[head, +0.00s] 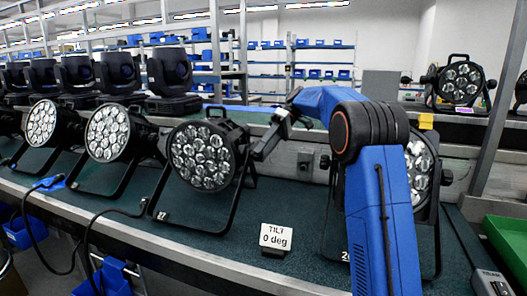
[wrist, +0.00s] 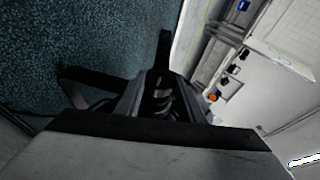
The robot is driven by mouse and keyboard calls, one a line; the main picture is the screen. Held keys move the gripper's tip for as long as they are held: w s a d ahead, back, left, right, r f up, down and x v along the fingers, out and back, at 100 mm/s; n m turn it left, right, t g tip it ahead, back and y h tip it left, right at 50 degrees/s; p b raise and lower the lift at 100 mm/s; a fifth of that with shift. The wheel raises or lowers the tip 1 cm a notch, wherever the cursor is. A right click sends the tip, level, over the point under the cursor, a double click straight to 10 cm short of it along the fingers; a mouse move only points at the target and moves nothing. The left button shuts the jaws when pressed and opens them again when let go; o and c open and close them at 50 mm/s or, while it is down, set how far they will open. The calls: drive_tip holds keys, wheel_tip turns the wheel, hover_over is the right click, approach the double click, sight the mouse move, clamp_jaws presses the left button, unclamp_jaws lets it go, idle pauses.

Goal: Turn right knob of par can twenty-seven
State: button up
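A black par can (head: 203,155) with a round face of several lenses stands on its yoke in the middle of the bench in the head view. My gripper (head: 262,152) is at the right side of this can, where the right knob would be. The knob is hidden or too dark to make out. In the wrist view, my gripper's fingers (wrist: 160,98) have a dark part showing between them. I cannot tell whether they grip it.
Two more par cans (head: 108,133) (head: 42,124) stand to the left. Another par can (head: 420,170) is partly behind my blue arm at the right. Moving heads (head: 92,74) line the back left. A green tray (head: 507,248) is at the right. The bench front is mostly clear.

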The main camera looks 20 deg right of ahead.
drive_tip(key=o, duration=0.4)
drive_tip(key=shift+a+f, duration=0.1)
